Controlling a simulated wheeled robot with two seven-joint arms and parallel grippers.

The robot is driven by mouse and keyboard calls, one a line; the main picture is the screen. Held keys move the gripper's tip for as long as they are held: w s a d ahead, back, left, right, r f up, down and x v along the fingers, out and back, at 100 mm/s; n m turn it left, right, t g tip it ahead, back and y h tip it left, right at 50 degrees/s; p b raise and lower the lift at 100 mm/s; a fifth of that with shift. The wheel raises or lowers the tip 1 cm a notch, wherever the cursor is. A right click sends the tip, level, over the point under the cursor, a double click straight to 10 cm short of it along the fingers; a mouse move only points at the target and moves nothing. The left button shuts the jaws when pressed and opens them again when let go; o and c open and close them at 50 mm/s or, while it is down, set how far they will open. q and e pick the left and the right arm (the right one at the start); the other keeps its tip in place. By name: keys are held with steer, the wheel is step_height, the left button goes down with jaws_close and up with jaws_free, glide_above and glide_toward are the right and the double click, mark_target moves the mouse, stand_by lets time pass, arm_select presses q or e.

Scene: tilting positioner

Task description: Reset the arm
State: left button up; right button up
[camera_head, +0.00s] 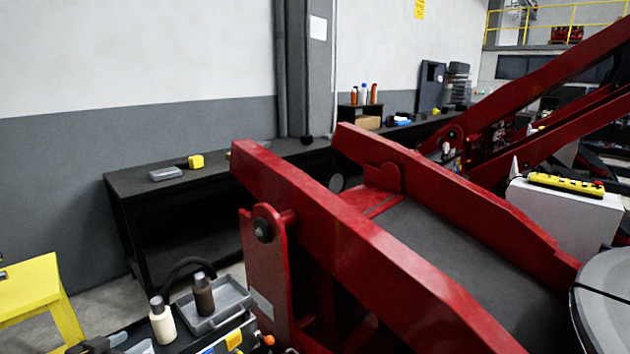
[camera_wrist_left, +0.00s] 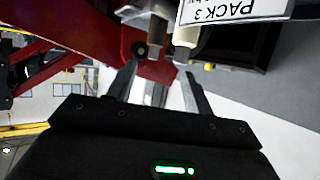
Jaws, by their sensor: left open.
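The large red tilting positioner fills the middle and right of the head view. Its near red arm (camera_head: 340,240) slopes from upper left to lower right, and a second red arm (camera_head: 450,190) runs beside it. A red upright bracket (camera_head: 265,275) with a round dark pivot carries the near arm. My left gripper (camera_wrist_left: 158,68) shows in the left wrist view with its two fingers apart and nothing visibly held between them. Beyond the fingers are a red part (camera_wrist_left: 130,45) with a dark bolt and two bottle-like shapes. I cannot make out my left gripper clearly in the head view.
A white bottle (camera_head: 162,322) and a dark bottle (camera_head: 203,296) stand at a grey tray (camera_head: 235,297) at lower left. A yellow stand (camera_head: 35,290) is left of them. A dark bench (camera_head: 140,188) runs along the wall. A yellow control box (camera_head: 565,184) lies on a white cabinet.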

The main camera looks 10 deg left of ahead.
arm_select(q)
steer(key=s+d+f+n+g+y, duration=0.1)
steer(key=s+d+f+g, duration=0.15)
steer(key=s+f, duration=0.3)
steer(key=s+d+f+g+y, duration=0.2)
steer(key=s+d+f, duration=0.25)
steer(key=f, duration=0.25)
steer(key=s+d+f+m+g+h, duration=0.1)
steer(key=s+d+f+g, duration=0.15)
steer(key=s+d, duration=0.4)
steer(key=s+d+f+m+g+h, duration=0.1)
steer(key=s+d+f+g+h, duration=0.2)
steer(key=d, duration=0.7)
step_height(320, 180, down, 26)
steer(key=s+g+y+b, duration=0.1)
steer(key=s+b, duration=0.2)
steer(key=s+a+f+m+g+b, duration=0.1)
steer(key=s+a+f+b, duration=0.1)
steer(key=s+f, duration=1.4)
step_height(320, 180, down, 4)
steer(key=shift+s+a+r, duration=0.2)
steer(key=shift+a+r, duration=0.05)
steer(key=shift+a, duration=0.1)
arm_select(e)
step_height(320, 180, down, 5)
